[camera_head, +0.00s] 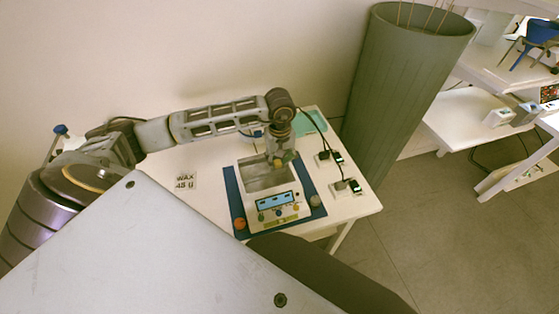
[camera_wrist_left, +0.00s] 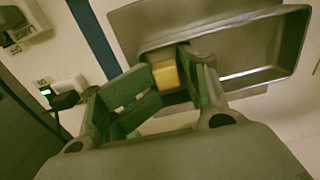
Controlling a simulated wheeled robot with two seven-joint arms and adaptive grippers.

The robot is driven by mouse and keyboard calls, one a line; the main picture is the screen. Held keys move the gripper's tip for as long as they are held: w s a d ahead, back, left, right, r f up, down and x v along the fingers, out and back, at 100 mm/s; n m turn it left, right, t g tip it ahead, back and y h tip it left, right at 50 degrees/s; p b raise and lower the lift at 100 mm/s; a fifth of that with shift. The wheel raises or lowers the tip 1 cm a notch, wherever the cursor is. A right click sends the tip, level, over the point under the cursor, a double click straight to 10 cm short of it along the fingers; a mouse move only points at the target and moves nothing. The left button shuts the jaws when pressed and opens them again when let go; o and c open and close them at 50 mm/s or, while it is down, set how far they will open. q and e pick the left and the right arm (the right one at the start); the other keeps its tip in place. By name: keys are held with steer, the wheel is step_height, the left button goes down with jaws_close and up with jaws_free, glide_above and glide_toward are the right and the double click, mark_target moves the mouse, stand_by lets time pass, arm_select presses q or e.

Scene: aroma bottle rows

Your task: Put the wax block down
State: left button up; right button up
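The yellow wax block (camera_wrist_left: 168,76) shows in the left wrist view between the tips of my left gripper (camera_wrist_left: 172,78). Both green-padded fingers appear to touch its sides. Behind it is the grey metal pan (camera_wrist_left: 262,40) of the tabletop device. In the head view my left gripper (camera_head: 278,160) points down over this pan (camera_head: 258,184), toward its right side. I cannot tell whether the block touches the pan floor. The device (camera_head: 282,198) is white with a small blue display and stands on a blue mat (camera_head: 239,209). My right gripper is not in view.
The white table (camera_head: 206,205) has a "WAX 45 g" card (camera_head: 185,181) at left. Black plugs with green lights (camera_head: 354,187) sit at right, with cables behind. A tall green bin (camera_head: 400,85) stands beside the table. White shelves (camera_head: 478,118) are at far right.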

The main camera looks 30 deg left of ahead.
mark_target(280, 161)
arm_select(q)
steer(key=shift+r, duration=0.1)
steer(key=shift+r+p, duration=0.5)
steer(key=shift+p, duration=0.1)
step_height(280, 161, up, 12)
steer(key=shift+b, duration=0.3)
steer(key=shift+f, duration=0.15)
stand_by(0.6)
